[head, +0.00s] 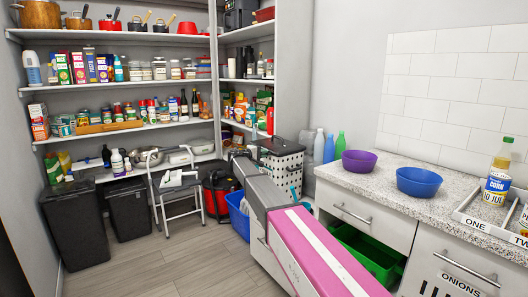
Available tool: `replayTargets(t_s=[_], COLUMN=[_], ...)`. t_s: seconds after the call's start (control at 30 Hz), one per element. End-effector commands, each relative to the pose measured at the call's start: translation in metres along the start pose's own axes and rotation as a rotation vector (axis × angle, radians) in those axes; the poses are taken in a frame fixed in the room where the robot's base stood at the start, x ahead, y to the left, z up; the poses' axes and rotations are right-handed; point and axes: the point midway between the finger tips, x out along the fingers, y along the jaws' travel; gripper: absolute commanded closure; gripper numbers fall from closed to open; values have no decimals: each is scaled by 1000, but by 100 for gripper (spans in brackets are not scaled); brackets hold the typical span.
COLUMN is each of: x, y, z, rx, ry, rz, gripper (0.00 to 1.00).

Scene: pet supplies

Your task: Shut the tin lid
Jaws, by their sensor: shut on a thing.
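I cannot make out any thing that is clearly the tin or its lid. A dotted black-and-white bin (281,163) with a dark top stands at the back, left of the counter; I cannot tell whether it is the tin. My pink and grey arm crosses the lower middle of the head view and hides part of the floor and cabinet front. My gripper does not show, so what it holds is hidden.
The speckled counter (350,183) carries a purple bowl (360,161), a blue bowl (418,181), a bottle (497,175) and a labelled tray (466,219). A green bin (372,253) sits below. A step stool (180,185) and dark bins (75,228) stand left; open floor lies before them.

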Motion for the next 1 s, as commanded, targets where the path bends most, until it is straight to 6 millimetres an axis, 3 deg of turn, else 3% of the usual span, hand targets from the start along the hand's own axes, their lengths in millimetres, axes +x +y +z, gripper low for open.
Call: replayTargets(t_s=[0.47, 0.5, 0.57, 0.87, 1.0], x=[1, 1, 1, -1, -13], y=[-12, -12, -11, -8, -8], z=[1, 1, 1, 1, 1], rx=[-1, -1, -1, 0, 0], ry=[-2, -2, -2, -1, 1], rz=[-16, -16, -17, -12, -11], gripper=[100, 81, 64, 64, 64])
